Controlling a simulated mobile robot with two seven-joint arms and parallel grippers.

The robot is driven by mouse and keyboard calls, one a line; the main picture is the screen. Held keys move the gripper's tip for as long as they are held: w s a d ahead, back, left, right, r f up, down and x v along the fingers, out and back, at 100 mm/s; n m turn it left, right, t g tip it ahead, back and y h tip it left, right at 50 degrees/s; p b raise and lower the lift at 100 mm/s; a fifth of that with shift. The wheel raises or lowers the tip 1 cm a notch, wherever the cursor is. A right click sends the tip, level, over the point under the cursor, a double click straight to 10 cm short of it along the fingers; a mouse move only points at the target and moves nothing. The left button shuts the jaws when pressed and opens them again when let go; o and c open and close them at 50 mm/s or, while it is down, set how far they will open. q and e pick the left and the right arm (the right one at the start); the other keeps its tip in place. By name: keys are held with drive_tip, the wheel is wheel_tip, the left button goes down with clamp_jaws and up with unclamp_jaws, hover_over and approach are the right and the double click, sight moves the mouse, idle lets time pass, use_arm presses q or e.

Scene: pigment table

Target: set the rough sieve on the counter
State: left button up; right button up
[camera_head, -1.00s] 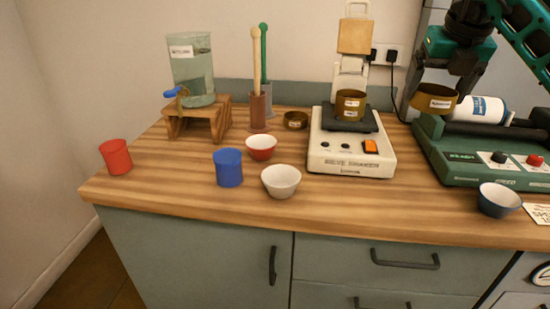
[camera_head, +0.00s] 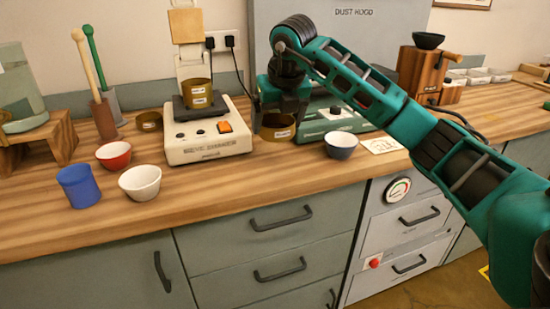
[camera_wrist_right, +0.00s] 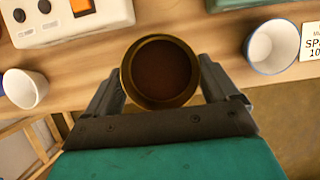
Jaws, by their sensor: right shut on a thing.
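My right gripper (camera_head: 279,118) is shut on a brass sieve (camera_head: 278,131) with a pale label too small to read surely. The sieve is upright, to the right of the sieve shaker and in front of the green machine. I cannot tell whether it touches the wooden counter (camera_head: 240,184). In the right wrist view the sieve (camera_wrist_right: 127,75) sits between the two fingers, its round opening facing the camera and dark brown inside. More brass sieve pieces (camera_head: 197,95) stand on the shaker, and a brass ring (camera_head: 149,121) lies left of it. My left gripper is out of view.
The sieve shaker (camera_head: 208,148) stands left of the held sieve. A green machine (camera_head: 335,119) is behind it, a blue-and-white bowl (camera_head: 341,145) and a card (camera_head: 381,145) to its right. A white bowl (camera_head: 140,183), red bowl (camera_head: 114,156) and blue cup (camera_head: 78,187) stand left. The counter's front strip is clear.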

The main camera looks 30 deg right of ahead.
sight(277, 137)
wheel_tip(277, 137, down, 4)
drive_tip(key=shift+f, duration=0.2)
wheel_tip(277, 137, down, 4)
drive_tip(key=shift+r+b, duration=0.15)
drive_tip(key=shift+b, duration=0.3)
drive_tip(key=shift+f, duration=0.4)
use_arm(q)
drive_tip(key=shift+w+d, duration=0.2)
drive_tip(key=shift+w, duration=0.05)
use_arm(e)
drive_tip(key=shift+f, duration=0.15)
drive_tip(key=o, duration=0.8)
drive_tip(key=shift+o, duration=0.2)
